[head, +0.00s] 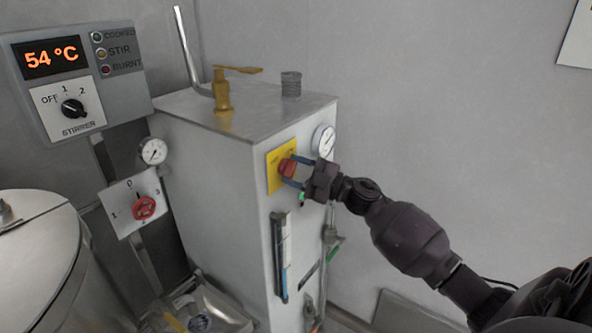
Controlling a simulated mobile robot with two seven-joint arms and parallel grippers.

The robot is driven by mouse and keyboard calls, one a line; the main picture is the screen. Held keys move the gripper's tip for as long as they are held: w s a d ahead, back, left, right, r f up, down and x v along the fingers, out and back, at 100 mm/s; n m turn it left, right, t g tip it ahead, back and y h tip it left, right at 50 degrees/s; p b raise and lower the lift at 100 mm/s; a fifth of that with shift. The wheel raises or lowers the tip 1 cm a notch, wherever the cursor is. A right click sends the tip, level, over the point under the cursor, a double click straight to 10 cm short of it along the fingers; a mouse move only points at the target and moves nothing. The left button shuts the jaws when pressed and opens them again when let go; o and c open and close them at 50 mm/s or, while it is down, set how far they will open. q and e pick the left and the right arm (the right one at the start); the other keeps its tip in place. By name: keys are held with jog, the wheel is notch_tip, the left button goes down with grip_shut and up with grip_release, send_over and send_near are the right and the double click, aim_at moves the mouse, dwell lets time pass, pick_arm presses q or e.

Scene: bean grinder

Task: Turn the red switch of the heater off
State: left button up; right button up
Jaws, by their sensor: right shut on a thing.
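The heater (180,150) is a light metal cabinet in the middle of the head view. Its red switch (286,167) sits on a yellow plate (273,178) on the cabinet's right-hand face. My right gripper (291,172) comes in from the right and is shut on the red switch, one blue finger above it and one below. The fingers partly hide the switch, and I cannot read its position. My left gripper is not in view.
A round gauge (324,140) and a green light (302,197) are close to my right gripper. A brass valve (224,90) stands on the heater. At left are a control box (75,75), a red knob (144,208) and a metal vessel (35,260).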

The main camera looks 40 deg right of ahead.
jog(key=n+g+h+p, duration=0.1)
jog(key=n+p, duration=0.1)
jog(key=n, duration=0.2)
jog(key=n+g+h+p, duration=0.1)
jog(key=n+g+p, duration=0.1)
jog(key=n, duration=0.3)
jog(key=r+n+g+p, duration=0.1)
jog(key=n+p, duration=0.3)
jog(key=shift+n+h, duration=0.3)
jog(key=shift+h, duration=0.1)
jog(key=shift+f+n+g+h+p, duration=0.1)
jog(key=shift+n+g+h+p, duration=0.2)
jog(key=shift+n+p, duration=0.5)
jog(key=shift+p, duration=0.45)
jog(key=shift+f+h, duration=0.1)
jog(key=shift+h, duration=0.2)
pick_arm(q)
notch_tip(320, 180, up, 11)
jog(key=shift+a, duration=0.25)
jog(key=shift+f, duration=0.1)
